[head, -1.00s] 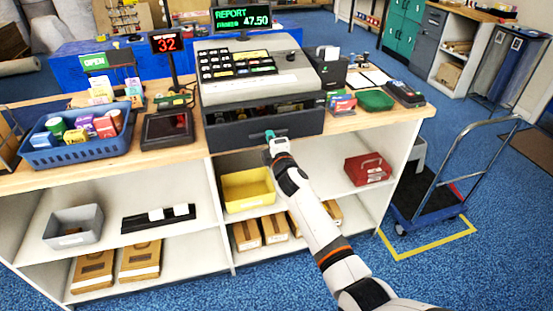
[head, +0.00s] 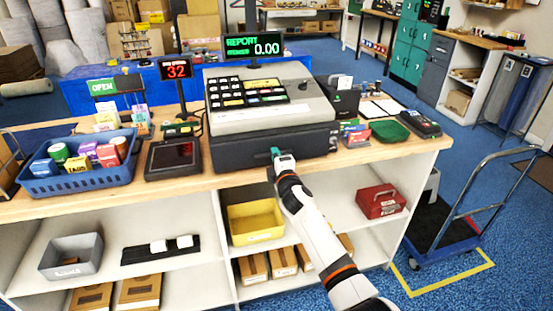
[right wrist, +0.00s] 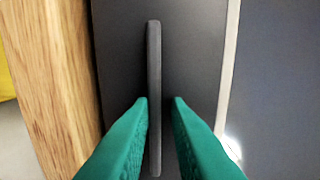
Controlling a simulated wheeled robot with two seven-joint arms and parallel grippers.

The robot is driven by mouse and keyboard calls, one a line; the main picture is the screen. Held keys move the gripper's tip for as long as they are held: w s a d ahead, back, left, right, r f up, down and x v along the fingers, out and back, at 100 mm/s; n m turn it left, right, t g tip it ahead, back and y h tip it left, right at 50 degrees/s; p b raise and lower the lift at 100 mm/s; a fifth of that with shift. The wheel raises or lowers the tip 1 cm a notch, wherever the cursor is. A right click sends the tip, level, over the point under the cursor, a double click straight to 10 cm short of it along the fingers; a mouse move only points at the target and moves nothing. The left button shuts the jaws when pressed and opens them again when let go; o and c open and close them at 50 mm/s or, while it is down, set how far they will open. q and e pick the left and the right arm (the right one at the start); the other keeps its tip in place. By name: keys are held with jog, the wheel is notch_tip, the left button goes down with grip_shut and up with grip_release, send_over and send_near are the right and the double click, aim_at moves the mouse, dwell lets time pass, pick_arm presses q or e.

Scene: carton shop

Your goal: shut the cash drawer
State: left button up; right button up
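The cash drawer (head: 235,155) is the dark grey front under the cash register (head: 265,97). Its front stands about flush with the register body, with no open tray showing. My right gripper (head: 277,154) is at the middle of the drawer front. In the right wrist view, its green fingers (right wrist: 160,100) stand apart on either side of the drawer's thin dark handle (right wrist: 154,60). A narrow gap shows between the handle and the right-hand finger; the left-hand finger is very close to it, and contact is unclear. My left gripper is not in view.
On the wooden counter (head: 100,193), a blue basket (head: 85,182) and a dark tablet (head: 172,157) stand left of the register. A green dish (head: 390,131) and a card terminal (head: 420,123) stand right. A hand trolley (head: 440,230) is on the floor at the right.

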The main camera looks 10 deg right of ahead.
jog(key=shift+o, duration=1.2)
jog(key=shift+f, duration=0.1)
jog(key=shift+f, duration=0.1)
jog(key=shift+s, duration=0.15)
jog(key=s, duration=1.1)
jog(key=shift+s+d+p, duration=0.2)
jog(key=shift+s+p, duration=0.1)
jog(key=shift+s, duration=0.1)
